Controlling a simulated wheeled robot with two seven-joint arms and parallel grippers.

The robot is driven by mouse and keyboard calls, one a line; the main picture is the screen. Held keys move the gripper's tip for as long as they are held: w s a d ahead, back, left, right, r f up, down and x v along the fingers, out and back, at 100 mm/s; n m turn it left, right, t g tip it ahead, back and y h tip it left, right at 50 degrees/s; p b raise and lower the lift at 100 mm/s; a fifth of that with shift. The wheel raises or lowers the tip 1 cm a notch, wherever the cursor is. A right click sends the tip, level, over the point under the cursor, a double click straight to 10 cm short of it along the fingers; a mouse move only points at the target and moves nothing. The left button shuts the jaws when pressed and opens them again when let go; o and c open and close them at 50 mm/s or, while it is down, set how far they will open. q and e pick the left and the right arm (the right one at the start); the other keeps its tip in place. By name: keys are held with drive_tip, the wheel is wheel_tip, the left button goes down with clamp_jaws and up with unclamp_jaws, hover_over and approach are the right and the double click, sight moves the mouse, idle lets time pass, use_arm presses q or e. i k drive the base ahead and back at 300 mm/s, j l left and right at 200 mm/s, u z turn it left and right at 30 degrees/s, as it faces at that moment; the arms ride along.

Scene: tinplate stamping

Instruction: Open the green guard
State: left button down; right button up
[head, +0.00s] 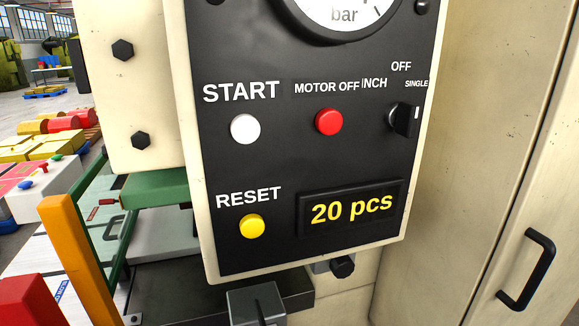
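A green frame (121,262), which looks like the guard, stands at the lower left beside the press, partly hidden behind an orange post (74,255). A thicker green piece (153,190) lies just under the cream press body. I cannot tell whether it belongs to the guard, nor whether the guard is open or shut. Neither of my grippers is in view.
A black control panel (285,165) fills the middle, with START, MOTOR OFF and RESET buttons and a display reading 20 pcs. A cream cabinet door with a black handle (527,270) is at right. A grey block (257,306) sits below the panel.

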sight(84, 182)
drive_tip(key=j+u, duration=0.15)
drive_tip(key=j, duration=2.1)
drive_tip(key=k, duration=0.05)
